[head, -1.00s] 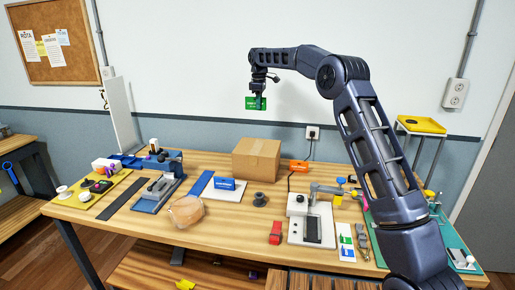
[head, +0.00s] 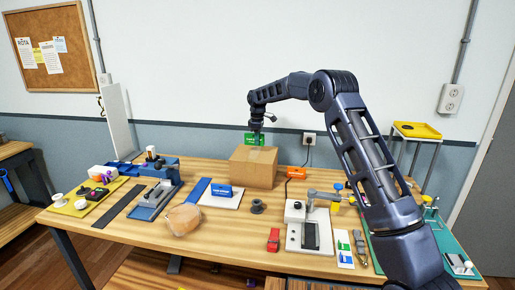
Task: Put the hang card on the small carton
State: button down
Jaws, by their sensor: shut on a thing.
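The hang card (head: 249,138) is a small green card with white print. My gripper (head: 257,140) is shut on it and holds it upright just above the back part of the small carton. The small carton (head: 252,171) is a closed brown box with a tape strip, standing at the back middle of the bench. The card's lower edge appears close to the carton's top; I cannot tell whether they touch. The fingertips are small and partly merge with the card.
An orange tool (head: 296,173) with a cable lies right of the carton. A blue box (head: 221,191) on a white board is at its front left, and a grey spool (head: 257,206) is in front. A wrapped round item (head: 184,220) lies further left.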

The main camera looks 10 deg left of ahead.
aim_at(258, 153)
jog(key=shift+f, duration=2.2)
jog(key=c, duration=1.3)
grip_release()
jog(key=shift+f, duration=0.15)
jog(key=shift+c, duration=0.2)
